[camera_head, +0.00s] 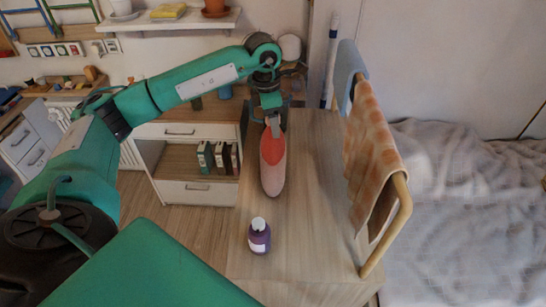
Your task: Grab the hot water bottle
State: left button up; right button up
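The hot water bottle (272,165), red at the top and pale pink below, is on or just above the wooden top at its middle. My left gripper (275,128) points down at its red upper end and overlaps it in the picture. The fingers are small and partly hidden, so I cannot tell whether they are closed on it. My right gripper is not in view.
A purple bottle with a white cap (259,237) stands nearer on the wooden top (312,205). A rail with an orange checked cloth (371,138) borders the right side, beside the bed (455,205). A shelf unit (190,158) is at left.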

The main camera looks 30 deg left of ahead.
pick_arm(q)
grip_shut()
jog(key=shift+r, duration=0.1)
